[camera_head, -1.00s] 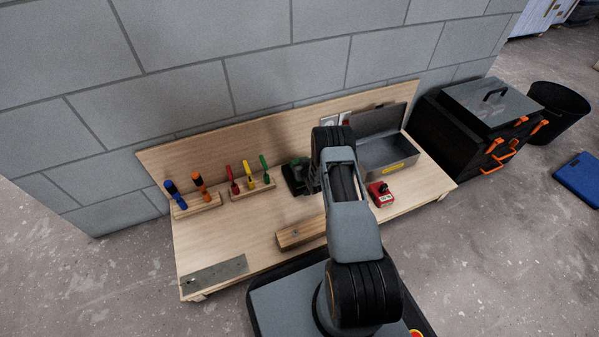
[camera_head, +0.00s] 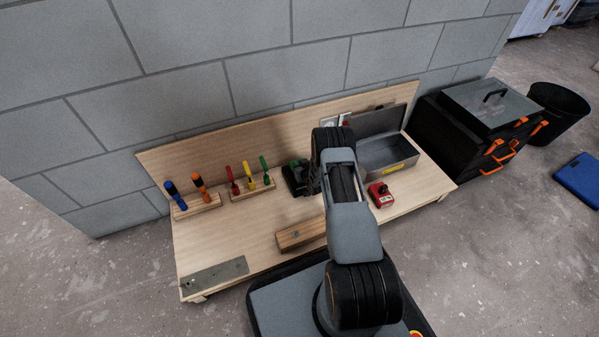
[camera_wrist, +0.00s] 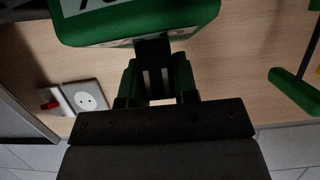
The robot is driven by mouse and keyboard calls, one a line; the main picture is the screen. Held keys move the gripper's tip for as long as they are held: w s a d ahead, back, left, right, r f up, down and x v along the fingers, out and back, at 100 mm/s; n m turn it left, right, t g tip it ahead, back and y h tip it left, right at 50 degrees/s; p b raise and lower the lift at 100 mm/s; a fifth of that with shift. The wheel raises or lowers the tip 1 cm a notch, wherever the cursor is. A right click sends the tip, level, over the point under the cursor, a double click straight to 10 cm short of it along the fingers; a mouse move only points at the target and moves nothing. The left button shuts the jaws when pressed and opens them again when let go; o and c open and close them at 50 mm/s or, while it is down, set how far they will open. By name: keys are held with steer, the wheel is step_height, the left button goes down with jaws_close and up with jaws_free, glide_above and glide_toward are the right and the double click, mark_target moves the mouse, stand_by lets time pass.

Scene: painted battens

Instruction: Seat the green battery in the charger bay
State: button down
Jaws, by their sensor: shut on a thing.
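The green battery (camera_wrist: 135,28) fills the top of the wrist view, with a pale label on its face and a black part below it. My gripper (camera_wrist: 154,62) is shut on the battery, its dark palm across the bottom of that view. Green blocks and pale strips show around the fingers; I cannot tell what they belong to. In the head view, the green and black charger (camera_head: 293,178) stands at the back of the bench, just left of my wrist. My arm hides the held battery and part of the charger there, so I cannot see whether they touch.
A red battery-like block (camera_head: 381,194) lies right of my arm, before the open grey metal box (camera_head: 391,160). Screwdrivers stand in wooden racks (camera_head: 252,191) to the left. A wooden batten (camera_head: 301,234) and metal plate (camera_head: 214,275) lie in front. A socket (camera_wrist: 88,97) is on the backboard.

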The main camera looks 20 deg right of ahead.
steer(key=shift+r, duration=0.1)
steer(key=shift+r+p, duration=0.3)
steer(key=shift+r, duration=0.2)
step_height(320, 180, up, 2)
steer(key=shift+r+p, duration=0.25)
steer(key=shift+p, duration=0.4)
steer(key=w+r+p+v, duration=0.1)
steer(key=r+p+v, duration=0.2)
steer(key=p+v, duration=0.8)
steer(key=w+f+g+b, duration=0.2)
steer(key=w+b, duration=0.4)
steer(key=w, duration=0.4)
steer(key=shift+f+g+b, duration=0.3)
steer(key=shift+g, duration=0.2)
